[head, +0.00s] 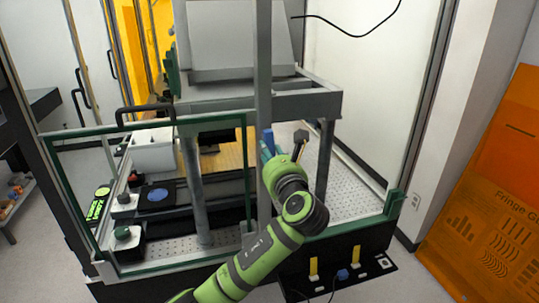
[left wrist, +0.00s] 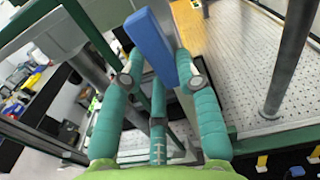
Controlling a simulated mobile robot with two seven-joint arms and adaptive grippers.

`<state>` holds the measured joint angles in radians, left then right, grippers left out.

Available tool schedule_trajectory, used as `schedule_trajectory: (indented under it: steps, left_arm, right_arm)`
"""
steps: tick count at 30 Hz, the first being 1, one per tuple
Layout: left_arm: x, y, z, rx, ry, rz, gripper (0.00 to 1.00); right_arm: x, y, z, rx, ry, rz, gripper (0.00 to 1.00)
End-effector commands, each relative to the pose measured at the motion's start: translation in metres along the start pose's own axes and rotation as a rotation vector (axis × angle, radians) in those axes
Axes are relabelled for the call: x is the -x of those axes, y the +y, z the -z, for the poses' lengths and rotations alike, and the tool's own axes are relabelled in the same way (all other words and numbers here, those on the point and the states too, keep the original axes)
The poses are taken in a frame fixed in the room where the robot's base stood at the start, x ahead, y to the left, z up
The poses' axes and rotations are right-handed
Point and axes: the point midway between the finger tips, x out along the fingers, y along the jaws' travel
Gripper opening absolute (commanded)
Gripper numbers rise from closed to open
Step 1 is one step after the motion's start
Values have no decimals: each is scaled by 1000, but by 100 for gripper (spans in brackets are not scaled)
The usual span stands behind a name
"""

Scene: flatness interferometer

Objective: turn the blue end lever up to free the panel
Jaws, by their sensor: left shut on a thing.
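The blue end lever (head: 268,139) shows in the head view as a small upright blue piece beside the grey front post. In the left wrist view the blue lever (left wrist: 152,46) is a long block standing between my teal fingers. My left gripper (left wrist: 160,72) is shut on it, with one finger on each side. In the head view my left gripper (head: 267,152) is partly hidden behind my green wrist. The lever's lower end and pivot are hidden. The panel appears to be the green-framed clear pane (head: 150,125) left of the post. My right gripper is in neither view.
The grey post (head: 263,70) rises close beside my gripper. A grey table frame (head: 325,150) stands behind over a perforated plate (head: 350,190). A white bin (head: 152,152) sits behind the pane. An orange panel (head: 490,200) leans at the right wall.

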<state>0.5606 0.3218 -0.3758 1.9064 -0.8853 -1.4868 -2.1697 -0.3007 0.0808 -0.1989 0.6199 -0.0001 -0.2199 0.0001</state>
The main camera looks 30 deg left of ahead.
Motion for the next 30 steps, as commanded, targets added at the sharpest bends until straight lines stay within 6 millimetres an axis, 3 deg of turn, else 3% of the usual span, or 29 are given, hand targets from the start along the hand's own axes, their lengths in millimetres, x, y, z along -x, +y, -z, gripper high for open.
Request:
schedule_trajectory:
  steps: [20, 21, 23, 30]
  left_arm:
    - [0, -1, 0, -66, 0, 0, 0]
    - [0, -1, 0, -66, 0, 0, 36]
    - [0, -1, 0, -66, 0, 0, 57]
    - [0, -1, 0, -66, 0, 0, 57]
  right_arm:
    - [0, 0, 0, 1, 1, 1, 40]
    - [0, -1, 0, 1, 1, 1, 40]
    - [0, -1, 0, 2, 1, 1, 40]
    - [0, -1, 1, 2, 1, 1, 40]
